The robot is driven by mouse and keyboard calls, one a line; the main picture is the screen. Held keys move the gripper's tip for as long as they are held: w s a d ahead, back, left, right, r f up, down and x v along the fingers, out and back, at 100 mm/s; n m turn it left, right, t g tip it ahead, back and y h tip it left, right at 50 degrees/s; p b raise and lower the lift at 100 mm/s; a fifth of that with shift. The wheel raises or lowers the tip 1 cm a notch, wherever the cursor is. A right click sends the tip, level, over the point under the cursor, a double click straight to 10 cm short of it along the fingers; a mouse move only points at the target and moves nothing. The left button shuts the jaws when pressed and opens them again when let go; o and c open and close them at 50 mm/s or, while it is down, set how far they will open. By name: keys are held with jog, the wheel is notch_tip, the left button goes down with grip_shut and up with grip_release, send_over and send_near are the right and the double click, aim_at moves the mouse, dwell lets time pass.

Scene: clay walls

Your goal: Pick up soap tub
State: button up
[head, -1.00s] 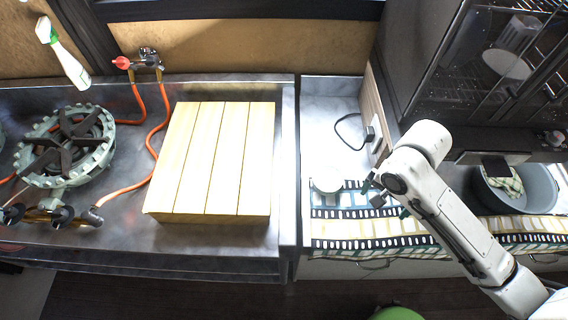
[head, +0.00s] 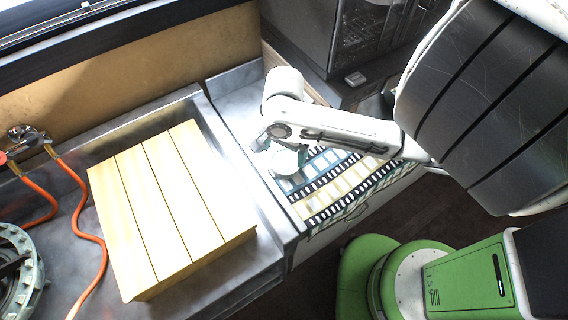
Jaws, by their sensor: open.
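A small white round tub (head: 286,163), which I take for the soap tub, stands on the counter at the left end of a patterned cloth. My gripper (head: 279,150) is open, right above and behind the tub in the picture. One finger shows left of the tub and one near its right edge. Part of the tub's top is hidden by the gripper. I cannot tell whether the fingers touch it.
A slatted wooden board (head: 165,205) lies on the metal counter to the left. The patterned cloth (head: 345,180) spreads right of the tub. A dark cabinet (head: 365,35) stands behind.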

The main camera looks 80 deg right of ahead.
aim_at(286, 161)
jog(key=shift+s+f, duration=0.15)
jog(key=shift+f, duration=1.2)
jog(key=shift+s+f, duration=0.1)
jog(key=shift+f, duration=1.2)
jog(key=shift+c, duration=0.5)
jog(key=c, duration=0.8)
jog(key=shift+r, duration=0.1)
